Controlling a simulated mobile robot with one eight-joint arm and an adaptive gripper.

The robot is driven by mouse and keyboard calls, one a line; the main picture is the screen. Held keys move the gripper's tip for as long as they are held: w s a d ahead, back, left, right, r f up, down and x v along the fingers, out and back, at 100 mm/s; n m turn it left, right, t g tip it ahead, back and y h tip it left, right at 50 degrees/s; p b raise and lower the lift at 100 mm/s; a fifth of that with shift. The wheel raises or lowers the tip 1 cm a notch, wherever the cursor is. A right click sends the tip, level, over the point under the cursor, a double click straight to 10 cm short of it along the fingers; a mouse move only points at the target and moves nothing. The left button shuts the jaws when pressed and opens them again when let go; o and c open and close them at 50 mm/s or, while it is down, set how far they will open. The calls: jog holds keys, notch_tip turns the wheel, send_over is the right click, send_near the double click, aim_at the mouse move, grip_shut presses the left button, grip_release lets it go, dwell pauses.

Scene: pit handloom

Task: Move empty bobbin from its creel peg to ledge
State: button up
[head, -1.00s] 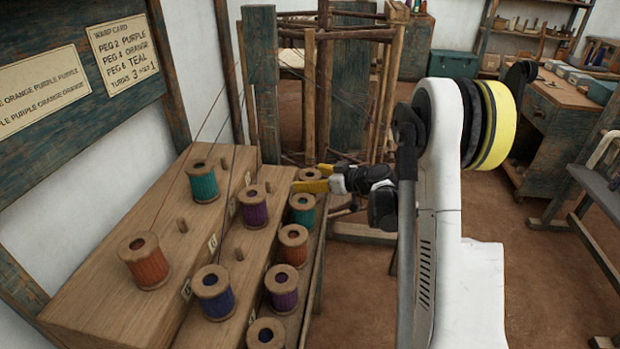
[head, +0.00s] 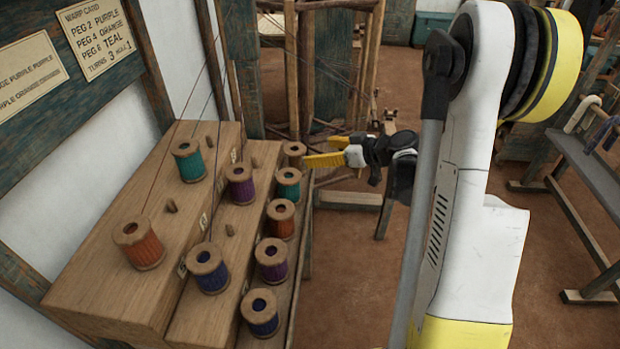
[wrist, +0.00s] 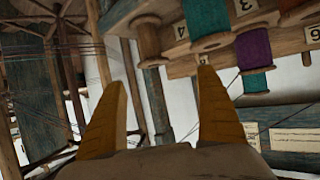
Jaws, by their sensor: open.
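A bare wooden bobbin (head: 293,152), with no coloured thread showing, stands at the far end of the lowest row in the head view. It also shows in the wrist view (wrist: 147,42), above the gap between the fingers. Whether a peg runs through it is hidden. My gripper (head: 318,152) is open and empty, just right of this bobbin and apart from it. Its two yellow fingers (wrist: 161,80) are spread in the wrist view. The lowest step or ledge (head: 246,339) runs along the right side of the stepped wooden creel (head: 95,290).
Teal (head: 288,182), orange (head: 281,218) and purple (head: 271,258) bobbins stand in the lowest row. Others stand on higher steps, with threads rising from some. Bare pegs (head: 172,206) (head: 230,230) stand among them. A wooden frame (head: 350,75) rises behind.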

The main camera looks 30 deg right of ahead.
jog(key=s+a+r+m+g+h, duration=0.15)
jog(key=s+a+r, duration=0.3)
jog(key=a, duration=0.45)
jog(key=s+a+r+m+g+h, duration=0.1)
jog(key=s+a, duration=0.3)
jog(key=s, duration=0.6)
jog(key=s+a+r+m+g+h, duration=0.2)
jog(key=s+a, duration=0.3)
jog(key=s, duration=0.5)
jog(key=shift+s+r+h, duration=0.25)
jog(key=shift+r+h, duration=0.2)
jog(key=shift+h, duration=0.3)
